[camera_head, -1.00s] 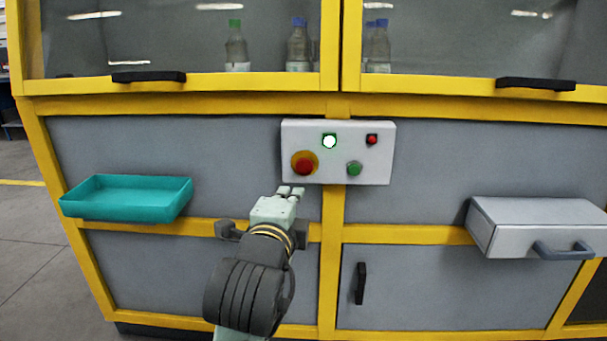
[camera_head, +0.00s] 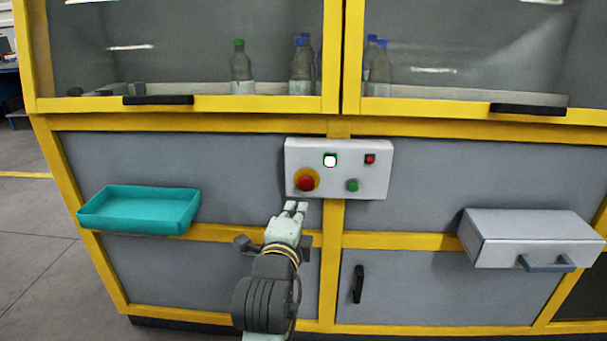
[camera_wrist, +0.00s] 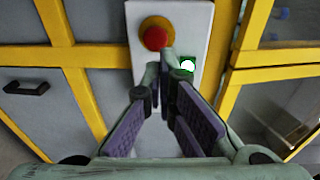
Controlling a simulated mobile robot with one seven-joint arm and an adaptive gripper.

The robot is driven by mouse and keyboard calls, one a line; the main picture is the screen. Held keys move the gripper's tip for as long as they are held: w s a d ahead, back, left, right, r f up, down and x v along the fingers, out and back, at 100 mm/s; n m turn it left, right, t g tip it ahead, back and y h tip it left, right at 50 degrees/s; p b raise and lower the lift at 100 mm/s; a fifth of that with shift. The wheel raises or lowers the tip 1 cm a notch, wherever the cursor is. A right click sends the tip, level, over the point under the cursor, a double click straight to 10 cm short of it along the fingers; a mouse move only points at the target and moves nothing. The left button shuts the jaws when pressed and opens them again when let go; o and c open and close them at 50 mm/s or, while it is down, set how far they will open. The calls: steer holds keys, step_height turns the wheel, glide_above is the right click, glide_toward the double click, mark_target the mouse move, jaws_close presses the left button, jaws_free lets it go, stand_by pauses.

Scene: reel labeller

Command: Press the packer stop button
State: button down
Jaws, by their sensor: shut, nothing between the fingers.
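A white control panel (camera_head: 330,190) is fixed to the middle of the machine front. Its lower left has a red mushroom button (camera_head: 305,183) on a yellow disc; the wrist view also shows this button (camera_wrist: 156,38). A small red button (camera_head: 370,159) is at its upper right. No label reading "packer stop" can be read. My gripper (camera_head: 296,206) is shut and empty, just below and left of the mushroom button in the head view. In the wrist view the fingertips (camera_wrist: 161,64) overlap the button's lower edge; contact cannot be told.
The panel also has a lit white light (camera_head: 330,160) and a green button (camera_head: 352,185). A teal tray (camera_head: 140,223) sticks out at the left and a grey drawer box (camera_head: 500,250) at the right. Bottles (camera_head: 300,68) stand behind the glass above.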

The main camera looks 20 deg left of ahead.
mark_target(305, 184)
steer(key=p+x, duration=0.2)
steer(key=x, duration=0.8)
steer(key=shift+w+a, duration=0.1)
steer(key=shift+w, duration=0.2)
